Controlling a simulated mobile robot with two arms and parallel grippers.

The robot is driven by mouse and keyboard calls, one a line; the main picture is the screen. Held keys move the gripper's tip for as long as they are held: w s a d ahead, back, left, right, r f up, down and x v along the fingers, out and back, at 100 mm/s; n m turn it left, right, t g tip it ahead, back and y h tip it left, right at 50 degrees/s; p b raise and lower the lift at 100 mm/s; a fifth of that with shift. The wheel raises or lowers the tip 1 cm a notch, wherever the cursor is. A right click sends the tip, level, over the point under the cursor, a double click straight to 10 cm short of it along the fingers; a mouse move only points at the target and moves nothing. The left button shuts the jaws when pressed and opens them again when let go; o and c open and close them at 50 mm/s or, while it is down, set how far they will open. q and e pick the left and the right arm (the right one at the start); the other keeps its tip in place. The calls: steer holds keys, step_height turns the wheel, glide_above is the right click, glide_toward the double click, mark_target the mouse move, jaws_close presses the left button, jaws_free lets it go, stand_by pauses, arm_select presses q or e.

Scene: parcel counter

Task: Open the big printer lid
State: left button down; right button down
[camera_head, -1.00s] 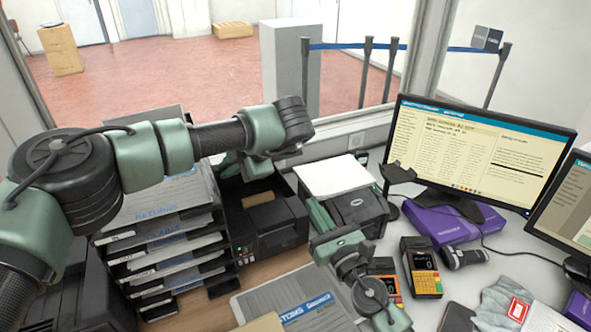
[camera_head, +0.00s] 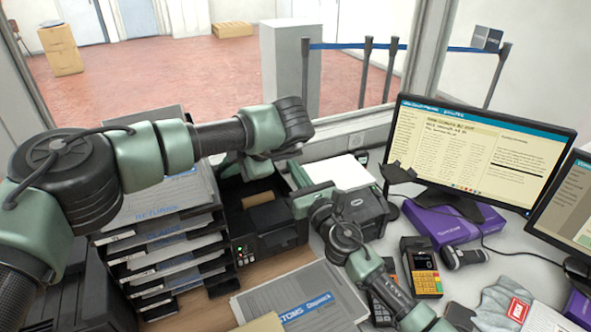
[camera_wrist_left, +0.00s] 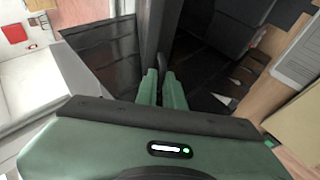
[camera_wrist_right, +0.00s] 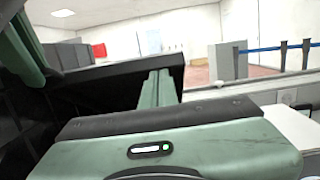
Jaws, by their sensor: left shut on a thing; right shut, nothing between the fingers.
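The big printer (camera_head: 272,240) is the black machine beside the paper trays. Its front well is open from above and shows a brown roll (camera_head: 258,200). Its dark lid (camera_wrist_right: 110,82) stands raised at a tilt behind the well, partly hidden by my left arm in the head view. My left gripper (camera_wrist_left: 162,85) is shut on the dark lid's edge. In the head view it is at the lid (camera_head: 265,165), fingers mostly hidden. My right gripper (camera_wrist_right: 157,90) is shut and empty, close to the lid. In the head view it is right of the printer (camera_head: 298,178).
Stacked trays (camera_head: 165,250) stand left of the big printer. A folder (camera_head: 305,295), card terminal (camera_head: 424,272) and monitor (camera_head: 480,150) are on the counter.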

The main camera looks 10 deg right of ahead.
stand_by(0.3)
steer(key=shift+w+r, duration=0.4)
steer(key=shift+r, duration=0.4)
arm_select(q)
steer(key=shift+s+d+f, duration=0.15)
steer(key=shift+s+d, duration=0.05)
arm_select(e)
steer(key=shift+w+d+r, duration=0.1)
steer(key=shift+r, duration=0.15)
arm_select(q)
steer(key=c, duration=1.6)
jaws_free()
steer(key=shift+a, duration=0.1)
steer(key=shift+o, duration=0.2)
